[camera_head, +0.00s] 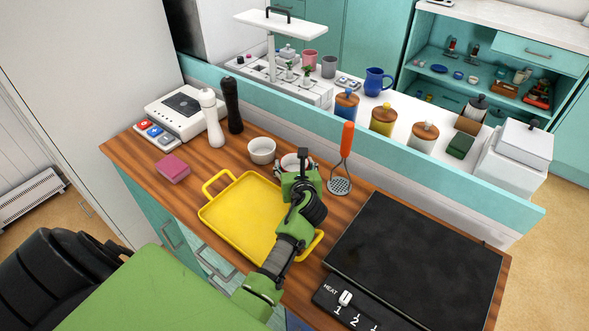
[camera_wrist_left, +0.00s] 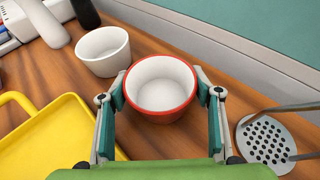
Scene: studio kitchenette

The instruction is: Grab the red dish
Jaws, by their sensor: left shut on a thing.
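The red dish (camera_wrist_left: 160,114) is a small round bowl with a red outside and rim and a white inside. In the left wrist view it sits upright between the two fingers of my left gripper (camera_wrist_left: 161,94), which press on its left and right sides. In the head view the dish (camera_head: 289,161) shows only partly behind my left gripper (camera_head: 299,171), at the back of the wooden counter. I cannot tell whether its base touches the counter. My right gripper is not in view.
A white bowl (camera_head: 261,150) stands just left of the dish. A yellow tray (camera_head: 240,213) lies in front, under my left arm. A slotted utensil with an orange handle (camera_head: 347,140) is on the right. A black hob (camera_head: 415,260) fills the counter's right part.

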